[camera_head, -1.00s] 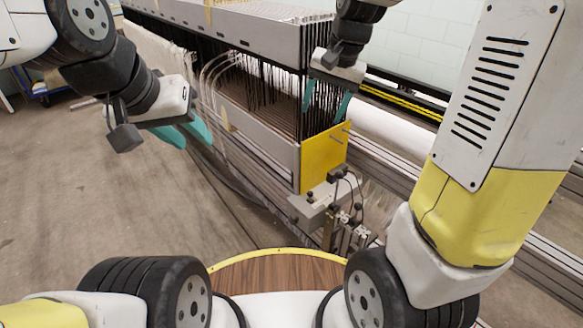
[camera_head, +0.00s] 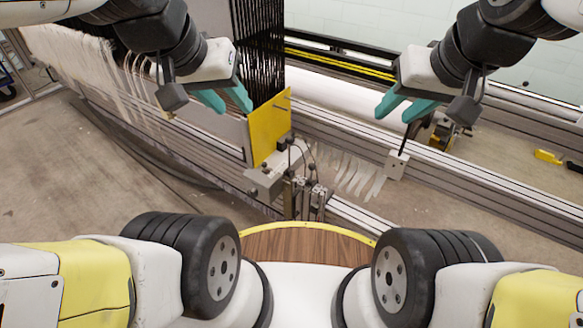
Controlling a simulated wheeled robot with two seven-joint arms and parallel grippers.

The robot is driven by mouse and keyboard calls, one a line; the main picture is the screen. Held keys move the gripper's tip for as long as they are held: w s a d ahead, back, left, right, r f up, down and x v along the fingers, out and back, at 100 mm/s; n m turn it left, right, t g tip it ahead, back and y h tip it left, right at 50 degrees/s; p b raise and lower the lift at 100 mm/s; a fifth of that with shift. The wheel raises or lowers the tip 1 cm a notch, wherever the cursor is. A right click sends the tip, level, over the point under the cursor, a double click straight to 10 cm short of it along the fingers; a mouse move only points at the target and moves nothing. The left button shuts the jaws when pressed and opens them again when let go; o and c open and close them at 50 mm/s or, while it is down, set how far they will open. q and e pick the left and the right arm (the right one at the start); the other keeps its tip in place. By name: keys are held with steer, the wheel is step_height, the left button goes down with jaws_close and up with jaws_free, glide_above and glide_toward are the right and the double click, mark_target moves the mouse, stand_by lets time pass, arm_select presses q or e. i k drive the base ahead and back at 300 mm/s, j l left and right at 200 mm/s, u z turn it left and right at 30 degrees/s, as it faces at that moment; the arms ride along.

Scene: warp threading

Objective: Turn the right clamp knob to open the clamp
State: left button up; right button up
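The loom's end has a yellow plate (camera_head: 266,130), with a small grey metal bracket (camera_head: 263,181) below it. Small dark knob-like parts (camera_head: 291,141) and thin cables sit around the bracket. I cannot tell which of them is the right clamp knob. My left gripper (camera_head: 234,108), with teal fingers, is open and empty in front of the loom, just left of the yellow plate in the picture. My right gripper (camera_head: 392,116) is open and empty, well to the right of the plate. Neither gripper visibly touches a knob.
A white roll (camera_head: 335,96) and metal rails (camera_head: 450,185) run behind and right of the loom end. A small grey box with a black upright handle (camera_head: 397,166) stands on the rails. White strips (camera_head: 350,172) hang beside the bracket. Floor is open at left.

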mark_target(253, 192)
steer(key=i+j+z, duration=0.1)
steer(key=j+z, duration=0.65)
steer(key=z, duration=0.15)
steer(key=j+z, duration=0.85)
steer(key=k+j, duration=0.15)
steer(key=j, duration=0.3)
steer(key=k+j+z, duration=0.15)
steer(key=j, duration=0.3)
steer(key=k+j, duration=0.25)
steer(key=j, duration=0.2)
steer(key=k+j+z, duration=0.15)
steer(key=j, duration=0.3)
steer(key=k+j, duration=0.25)
steer(key=j, duration=0.15)
steer(key=k+j+z, duration=0.15)
steer(key=j, duration=0.25)
steer(key=k, duration=0.05)
